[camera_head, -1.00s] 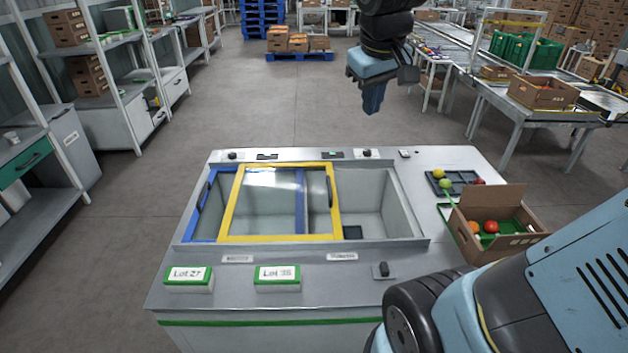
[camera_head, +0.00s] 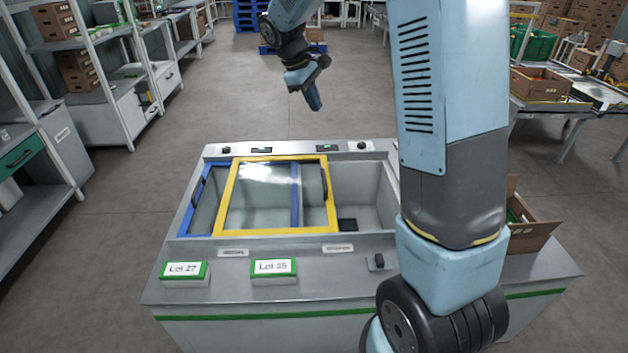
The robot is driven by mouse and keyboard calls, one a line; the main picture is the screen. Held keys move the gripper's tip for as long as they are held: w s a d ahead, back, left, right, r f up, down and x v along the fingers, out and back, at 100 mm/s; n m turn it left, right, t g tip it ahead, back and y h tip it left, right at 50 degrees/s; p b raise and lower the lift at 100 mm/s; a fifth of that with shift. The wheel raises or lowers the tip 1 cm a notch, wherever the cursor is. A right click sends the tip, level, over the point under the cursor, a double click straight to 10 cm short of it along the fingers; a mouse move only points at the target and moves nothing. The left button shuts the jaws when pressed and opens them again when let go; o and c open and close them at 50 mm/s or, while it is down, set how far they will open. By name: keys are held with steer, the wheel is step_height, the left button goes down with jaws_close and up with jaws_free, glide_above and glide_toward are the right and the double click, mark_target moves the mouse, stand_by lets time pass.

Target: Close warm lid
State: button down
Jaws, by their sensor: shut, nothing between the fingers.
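A grey cabinet (camera_head: 350,290) stands in front of me with a sunken, two-part opening in its top. A yellow-framed glass lid (camera_head: 285,232) lies over the middle of the opening. A blue-framed glass lid (camera_head: 190,205) lies partly under it, its left part showing at the left end. The right part of the opening (camera_head: 365,195) is uncovered. Two small labels on the front rim are too small to read. My gripper (camera_head: 313,100) is shut and empty, in the air above the cabinet's far side, pointing down.
Two green-and-white blocks, Lot 27 (camera_head: 184,272) and Lot 35 (camera_head: 273,270), sit on the front edge. A dark knob (camera_head: 378,261) is right of them. A cardboard box (camera_head: 530,235) stands at the right, partly behind my arm. Shelves line the left.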

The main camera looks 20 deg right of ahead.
steer(key=w+a+f+n+g+h, duration=0.1)
steer(key=w+a+f+n+h, duration=0.2)
steer(key=w+f, duration=0.8)
steer(key=n, duration=0.3)
glide_toward(315, 191)
steer(key=shift+d+f+n+g, duration=0.15)
steer(key=shift+d+f+g, duration=0.1)
steer(key=shift+d, duration=0.2)
steer(key=shift+d+f+n+g, duration=0.15)
steer(key=shift+d+f, duration=0.15)
steer(key=shift+d, duration=0.2)
steer(key=d, duration=0.3)
steer(key=shift+s+f, duration=0.25)
steer(key=shift+f, duration=0.15)
steer(key=shift+s+d+f, duration=0.1)
steer(key=shift+d+f, duration=0.05)
steer(key=shift+d, duration=0.35)
